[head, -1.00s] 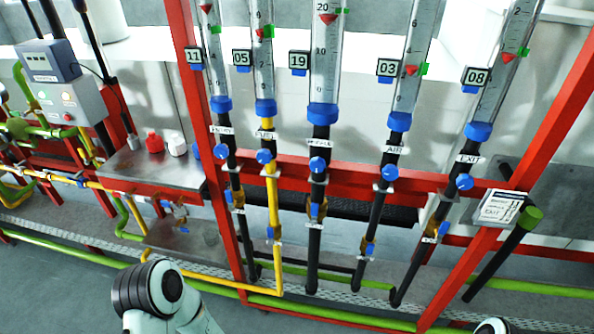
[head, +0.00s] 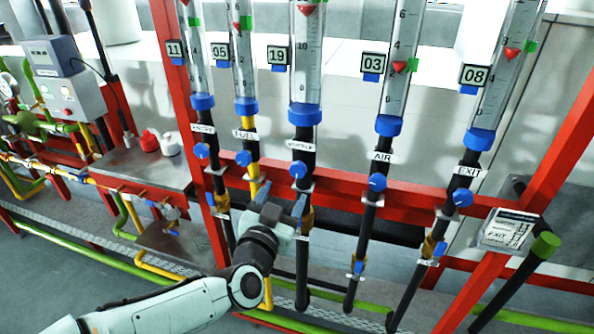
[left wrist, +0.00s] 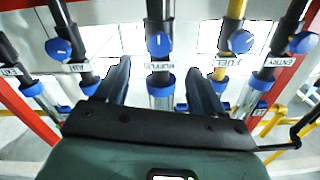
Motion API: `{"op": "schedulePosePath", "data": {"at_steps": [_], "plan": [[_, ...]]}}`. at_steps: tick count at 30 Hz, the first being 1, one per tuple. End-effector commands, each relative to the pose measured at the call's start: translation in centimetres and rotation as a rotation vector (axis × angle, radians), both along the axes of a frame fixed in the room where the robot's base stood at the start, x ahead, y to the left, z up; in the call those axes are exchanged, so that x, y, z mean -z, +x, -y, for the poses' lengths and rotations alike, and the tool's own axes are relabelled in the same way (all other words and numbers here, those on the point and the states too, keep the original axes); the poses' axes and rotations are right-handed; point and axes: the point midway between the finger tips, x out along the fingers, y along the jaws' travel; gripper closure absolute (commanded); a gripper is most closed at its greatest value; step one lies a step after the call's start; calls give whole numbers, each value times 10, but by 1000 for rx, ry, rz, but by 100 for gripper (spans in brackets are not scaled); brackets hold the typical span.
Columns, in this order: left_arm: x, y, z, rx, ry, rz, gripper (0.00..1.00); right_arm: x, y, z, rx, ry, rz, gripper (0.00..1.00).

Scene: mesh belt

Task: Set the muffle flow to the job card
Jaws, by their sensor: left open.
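The muffle flow tube (head: 306,75) is the middle of several clear tubes and bears tag 19 (head: 278,55). The job card (head: 511,229) is on a stand at the right; "EXIT" is readable, the rest too small. My left gripper (head: 280,198) is open and empty, just below the muffle knob. In the left wrist view the knob (left wrist: 158,44) appears beyond and between the open fingers (left wrist: 161,85), apart from them.
Neighbouring knobs stand close by: fuel (head: 243,158) on the left and air (head: 377,182) on the right. A red frame rail (head: 340,186) runs behind the pipes. A steel shelf (head: 150,168) with small bottles is at the left. A green-capped black bar (head: 545,245) juts out at the right.

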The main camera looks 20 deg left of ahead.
Motion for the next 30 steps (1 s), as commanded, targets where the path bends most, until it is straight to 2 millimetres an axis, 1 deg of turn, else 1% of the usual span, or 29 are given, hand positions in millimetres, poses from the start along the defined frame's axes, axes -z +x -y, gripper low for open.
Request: {"op": "schedulePosePath", "data": {"at_steps": [1, 6, 12, 15, 18, 27, 28, 29, 30], "plan": [[0, 12, 1, 1, 2, -2, 31, -2, 1, 0, 0, 0, 1, 70], [0, 49, 2, 0, 2, -3, 31, -8, 3, 0, 0, 0, 3, 70], [0, 84, 3, 0, 1, -2, 31, -14, 6, 0, 0, 0, 7, 70], [0, 95, 3, 1, 1, -2, 31, -16, 7, 0, 1, -1, 8, 70], [0, 100, 3, 1, 0, -2, 31, -17, 8, 0, 1, -1, 8, 70], [1, 103, 4, 1, 0, -2, 31, -17, 8, 0, 1, -1, 8, 70], [1, 103, 4, 1, 0, -2, 35, -17, 8, 0, 1, -1, 8, 70], [1, 103, 4, 1, 0, -2, 44, -17, 8, 0, 1, -1, 8, 70], [1, 103, 4, 1, 0, -2, 58, -17, 8, 0, 1, -1, 8, 70]]}}
